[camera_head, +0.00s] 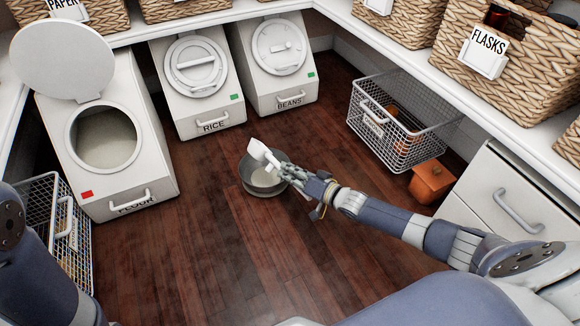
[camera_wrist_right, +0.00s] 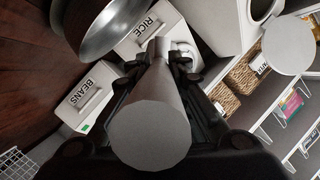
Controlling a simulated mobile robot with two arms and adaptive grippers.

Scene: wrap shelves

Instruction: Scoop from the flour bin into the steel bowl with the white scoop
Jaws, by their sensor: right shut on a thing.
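The flour bin (camera_head: 160,185) stands at the left with its round lid (camera_head: 62,60) swung up. Pale flour (camera_head: 108,138) shows through its opening. The steel bowl (camera_head: 250,185) sits on the floor near the middle, with something pale inside; its rim shows in the right wrist view (camera_wrist_right: 108,38). My right gripper (camera_head: 288,172) is shut on the white scoop (camera_head: 260,152), over the bowl's right side. The scoop looks tilted above the bowl; contact with the rim is unclear. The scoop's thick end fills the right wrist view (camera_wrist_right: 150,130). My left gripper is out of view.
The closed rice bin (camera_head: 213,125) and beans bin (camera_head: 290,98) stand at the back. Wicker baskets line the shelf above. The wooden floor in front is clear.

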